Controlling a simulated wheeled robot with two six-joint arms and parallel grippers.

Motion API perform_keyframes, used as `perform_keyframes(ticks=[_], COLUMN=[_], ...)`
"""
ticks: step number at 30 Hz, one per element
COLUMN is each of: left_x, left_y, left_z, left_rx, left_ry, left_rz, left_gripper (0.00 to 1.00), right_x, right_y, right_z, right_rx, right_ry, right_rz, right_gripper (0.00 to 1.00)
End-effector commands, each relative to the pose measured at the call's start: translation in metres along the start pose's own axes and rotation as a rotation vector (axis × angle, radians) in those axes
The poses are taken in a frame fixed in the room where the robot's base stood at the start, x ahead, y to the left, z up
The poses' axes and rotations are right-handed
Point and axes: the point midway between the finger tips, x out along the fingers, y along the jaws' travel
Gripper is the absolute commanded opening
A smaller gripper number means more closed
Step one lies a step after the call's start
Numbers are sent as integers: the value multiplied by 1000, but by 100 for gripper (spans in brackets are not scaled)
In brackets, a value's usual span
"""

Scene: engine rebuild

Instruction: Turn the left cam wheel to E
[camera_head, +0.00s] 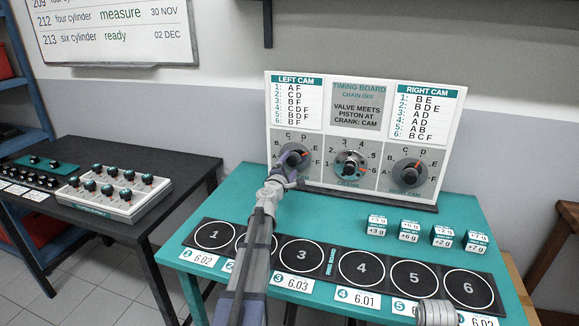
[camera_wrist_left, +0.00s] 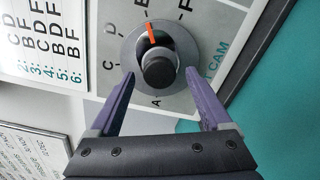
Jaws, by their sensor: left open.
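The left cam wheel (camera_head: 301,161) is a grey dial at the lower left of the timing board, partly hidden behind my left gripper (camera_head: 289,170). In the left wrist view the wheel (camera_wrist_left: 131,48) has a black central knob (camera_wrist_left: 159,70) and an orange pointer (camera_wrist_left: 151,36), which points about toward the letter E at the top edge. My left gripper (camera_wrist_left: 159,75) is open, with one purple finger on each side of the knob. Gaps show between the fingers and the knob. My right gripper is not seen.
The crank dial (camera_head: 352,163) and right cam wheel (camera_head: 408,172) sit to the right on the same timing board (camera_head: 358,139). Weight blocks (camera_head: 409,231) and a numbered mat (camera_head: 332,262) lie on the teal table (camera_head: 222,200). A dark side table (camera_head: 130,152) stands left.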

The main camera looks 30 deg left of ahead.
Motion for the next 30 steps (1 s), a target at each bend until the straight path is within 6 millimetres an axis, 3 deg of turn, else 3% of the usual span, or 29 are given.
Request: perform_keyframes(ticks=[5, 16, 30], left_x=[-16, -73, -77], left_y=[0, 0, 0], left_z=[0, 0, 0], left_rx=[0, 0, 0], left_ry=[0, 1, 0], left_rz=[0, 0, 0], left_gripper=[82, 82, 82], right_x=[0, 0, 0], right_y=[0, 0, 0], right_z=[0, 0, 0], right_rx=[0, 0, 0], right_ry=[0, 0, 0], right_rz=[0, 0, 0], right_gripper=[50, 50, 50])
